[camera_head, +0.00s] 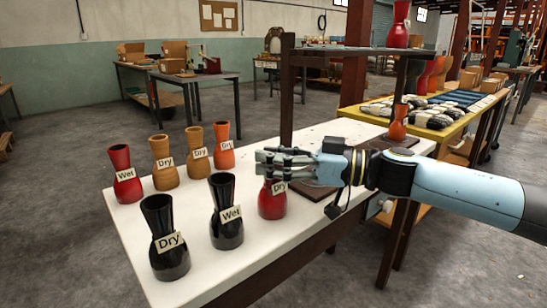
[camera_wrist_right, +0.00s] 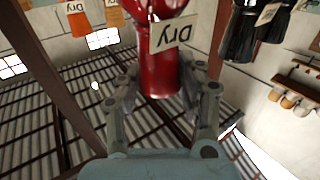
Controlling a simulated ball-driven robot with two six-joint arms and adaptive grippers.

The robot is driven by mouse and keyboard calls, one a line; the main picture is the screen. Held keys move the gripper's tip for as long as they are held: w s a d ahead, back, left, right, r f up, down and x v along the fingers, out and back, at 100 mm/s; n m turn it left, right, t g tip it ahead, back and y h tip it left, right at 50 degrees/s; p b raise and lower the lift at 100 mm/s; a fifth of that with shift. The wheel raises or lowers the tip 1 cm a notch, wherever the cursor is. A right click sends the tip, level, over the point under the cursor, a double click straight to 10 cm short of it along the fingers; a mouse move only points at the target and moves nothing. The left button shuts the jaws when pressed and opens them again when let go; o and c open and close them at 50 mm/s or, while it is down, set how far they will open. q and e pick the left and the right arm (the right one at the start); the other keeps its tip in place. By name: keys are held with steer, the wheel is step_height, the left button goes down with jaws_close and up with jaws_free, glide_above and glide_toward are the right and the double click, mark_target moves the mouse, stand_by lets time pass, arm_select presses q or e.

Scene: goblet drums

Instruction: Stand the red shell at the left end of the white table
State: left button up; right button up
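A glossy red shell with a "Dry" label (camera_head: 272,204) is at the right of the front row on the white table (camera_head: 120,222). Its top is hidden behind my right gripper (camera_head: 284,163). In the wrist view the fingers of my right gripper (camera_wrist_right: 162,88) lie on both sides of the neck of this red shell (camera_wrist_right: 162,75) and appear to touch it. I cannot tell whether its base touches the table. Another red shell, labelled "Wet" (camera_head: 122,170), stands upright at the table's left end. My left gripper is not in view.
Two black shells (camera_head: 165,240) (camera_head: 226,212) stand left of the held shell. Two tan shells (camera_head: 164,160) (camera_head: 197,152) and an orange shell (camera_head: 224,146) stand in the back row. A dark raised shelf (camera_head: 355,50) rises behind my gripper. The left front table edge is bare.

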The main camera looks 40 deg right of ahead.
steer(key=o, duration=0.4)
steer(key=shift+r, duration=0.2)
steer(key=p+v, duration=0.6)
steer(key=v, duration=0.6)
steer(key=shift+d, duration=0.1)
